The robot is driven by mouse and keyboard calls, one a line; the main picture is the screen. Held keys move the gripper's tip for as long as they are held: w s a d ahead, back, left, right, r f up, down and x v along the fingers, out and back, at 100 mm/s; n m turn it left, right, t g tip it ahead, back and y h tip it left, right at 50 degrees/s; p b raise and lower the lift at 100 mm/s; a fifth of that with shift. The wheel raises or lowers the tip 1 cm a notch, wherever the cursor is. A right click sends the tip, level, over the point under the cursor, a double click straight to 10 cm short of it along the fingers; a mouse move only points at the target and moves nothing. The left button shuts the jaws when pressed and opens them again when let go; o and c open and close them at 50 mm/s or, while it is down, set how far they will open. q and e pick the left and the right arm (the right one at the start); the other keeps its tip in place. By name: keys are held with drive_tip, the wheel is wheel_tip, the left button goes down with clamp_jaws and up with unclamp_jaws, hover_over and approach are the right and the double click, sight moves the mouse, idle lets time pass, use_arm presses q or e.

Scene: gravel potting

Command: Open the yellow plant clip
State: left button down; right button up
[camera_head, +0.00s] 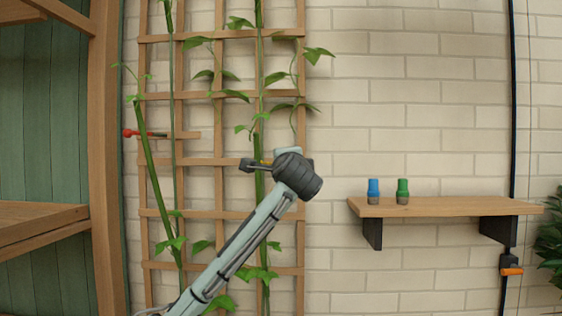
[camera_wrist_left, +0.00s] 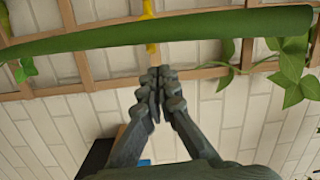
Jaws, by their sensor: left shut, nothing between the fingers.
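The yellow plant clip (camera_wrist_left: 149,16) shows in the left wrist view as a yellow strip above and below the thick green stem (camera_wrist_left: 200,28), which crosses in front of it. In the head view only a small yellow bit (camera_head: 266,162) shows beside my left gripper, against the trellis. My left gripper (camera_head: 247,165) is shut and empty. In the left wrist view its fingertips (camera_wrist_left: 160,74) are together, just below the clip's lower end in the picture. I cannot tell whether they touch it. The clip's middle is hidden by the stem. My right gripper is not in view.
A wooden trellis (camera_head: 220,160) with leafy stems stands against the brick wall. A red clip-like thing (camera_head: 131,132) is at the left stem. A shelf (camera_head: 450,206) at right holds a blue item (camera_head: 373,188) and a green item (camera_head: 402,188). Wooden shelving (camera_head: 106,150) borders the left.

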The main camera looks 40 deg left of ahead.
use_arm(q)
drive_tip(key=s+d+b, duration=0.1)
drive_tip(key=s+d, duration=0.3)
drive_tip(key=s, duration=0.4)
drive_tip(key=shift+s+f, duration=0.15)
drive_tip(key=shift+s, duration=0.15)
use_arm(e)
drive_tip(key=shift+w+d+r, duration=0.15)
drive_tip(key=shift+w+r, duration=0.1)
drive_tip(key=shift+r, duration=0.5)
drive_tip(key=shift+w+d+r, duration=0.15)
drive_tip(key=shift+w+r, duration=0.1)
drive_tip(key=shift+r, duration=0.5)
use_arm(q)
drive_tip(key=shift+d, duration=0.1)
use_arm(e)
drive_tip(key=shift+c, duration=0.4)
